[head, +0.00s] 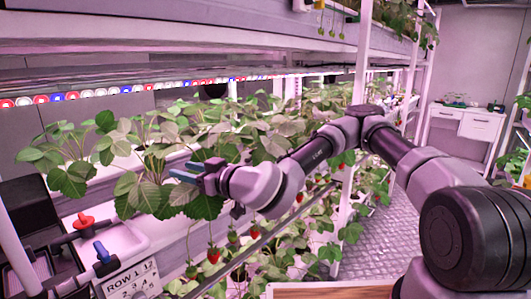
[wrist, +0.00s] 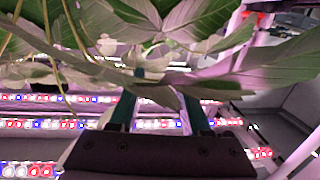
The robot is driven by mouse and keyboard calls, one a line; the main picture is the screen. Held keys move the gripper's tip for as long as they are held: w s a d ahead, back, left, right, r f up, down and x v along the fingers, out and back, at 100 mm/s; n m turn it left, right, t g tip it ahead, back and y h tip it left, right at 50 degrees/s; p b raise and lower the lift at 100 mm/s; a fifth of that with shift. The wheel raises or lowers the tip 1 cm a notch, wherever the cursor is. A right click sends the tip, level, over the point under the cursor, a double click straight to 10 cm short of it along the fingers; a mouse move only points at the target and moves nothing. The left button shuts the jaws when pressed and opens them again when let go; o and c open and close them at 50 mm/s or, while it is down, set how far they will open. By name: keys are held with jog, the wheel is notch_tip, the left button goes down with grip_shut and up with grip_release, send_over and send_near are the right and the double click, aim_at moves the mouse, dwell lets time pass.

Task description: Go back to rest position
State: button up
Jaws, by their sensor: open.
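My gripper (head: 190,173) is at the end of my arm, which reaches from the right across to the left side of the rack in the head view. Its fingers point left into the leaves of a strawberry plant (head: 150,192). In the wrist view, the two fingers of my gripper (wrist: 160,110) stand apart with nothing held between them. Broad leaves (wrist: 190,75) hang right in front of the fingertips and partly cover them. I cannot tell whether the leaves touch the fingers.
Red strawberries (head: 213,255) hang below the planting gutter near my wrist. A white rack post (head: 362,50) stands behind my forearm. A row sign (head: 130,280) and a red valve handle (head: 83,221) are at lower left. The aisle floor (head: 385,215) is clear; a white desk (head: 467,122) stands at its far end.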

jog(key=w+d+f+n+g+h, duration=0.25)
jog(key=d+f+g+h, duration=0.2)
jog(key=d+f, duration=0.4)
jog(key=w+d+r+m+t+h, duration=0.1)
jog(key=w+d+r+m+h, duration=0.15)
jog(key=d, duration=0.35)
jog(key=w+d+r+m+h, duration=0.1)
jog(key=w+d+m+h, duration=0.2)
jog(key=d, duration=0.4)
jog(key=s+d+r+m+t+h, duration=0.1)
jog(key=d+r+m+h, duration=0.2)
jog(key=d+r+m, duration=0.75)
jog(key=s+d+r+m, duration=0.2)
jog(key=s+d+r, duration=0.9)
jog(key=r, duration=0.1)
jog(key=shift+m, duration=0.35)
